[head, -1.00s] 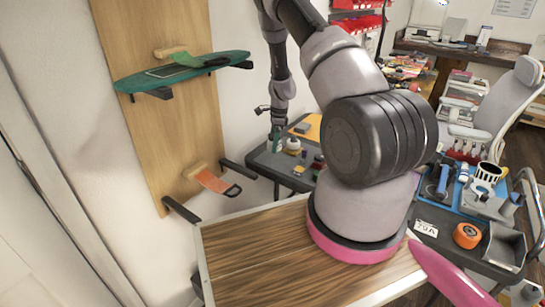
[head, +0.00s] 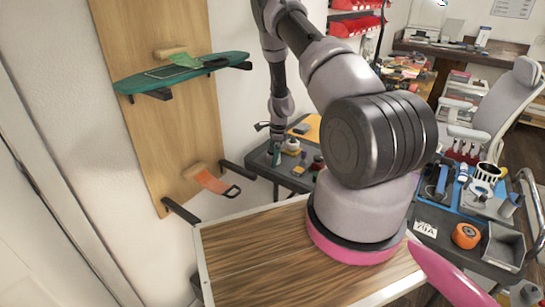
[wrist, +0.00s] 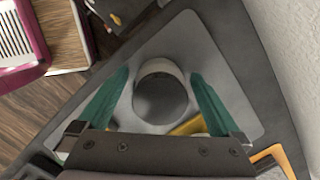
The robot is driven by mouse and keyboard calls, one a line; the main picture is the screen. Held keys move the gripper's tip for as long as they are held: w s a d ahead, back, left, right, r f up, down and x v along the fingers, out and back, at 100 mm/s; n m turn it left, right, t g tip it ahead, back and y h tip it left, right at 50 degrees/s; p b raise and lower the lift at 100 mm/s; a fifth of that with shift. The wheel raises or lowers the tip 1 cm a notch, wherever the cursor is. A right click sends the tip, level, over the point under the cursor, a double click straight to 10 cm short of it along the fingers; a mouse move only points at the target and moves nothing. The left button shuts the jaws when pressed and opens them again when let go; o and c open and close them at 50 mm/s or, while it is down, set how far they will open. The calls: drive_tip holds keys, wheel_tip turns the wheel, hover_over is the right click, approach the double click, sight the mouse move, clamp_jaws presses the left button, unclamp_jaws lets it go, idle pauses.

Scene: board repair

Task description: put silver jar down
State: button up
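The silver jar (wrist: 158,69) is a short grey cylinder with a round, darker top, seen from above in the wrist view. It stands over a grey plate with rounded corners (wrist: 220,62). My gripper (wrist: 160,72) has its two teal fingers on either side of the jar, with a narrow strip of grey showing between each finger and the jar. The fingers look open around it. In the head view my gripper (head: 275,157) is low over the far left part of the dark bench; the jar cannot be made out there.
A yellow object (wrist: 188,126) lies beside the jar, close to the right finger. An orange-edged item (wrist: 276,158) is at the lower right. A white wall (wrist: 300,55) rises close on the right. In the head view, small items stand right of my gripper on the dark bench (head: 262,160).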

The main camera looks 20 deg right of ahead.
drive_tip(key=r, duration=0.4)
drive_tip(key=d+r, duration=0.1)
drive_tip(key=r, duration=0.7)
drive_tip(key=shift+s+d+r, duration=0.1)
drive_tip(key=shift+s+d, duration=0.1)
drive_tip(key=shift+d, duration=0.2)
drive_tip(key=shift+s, duration=0.1)
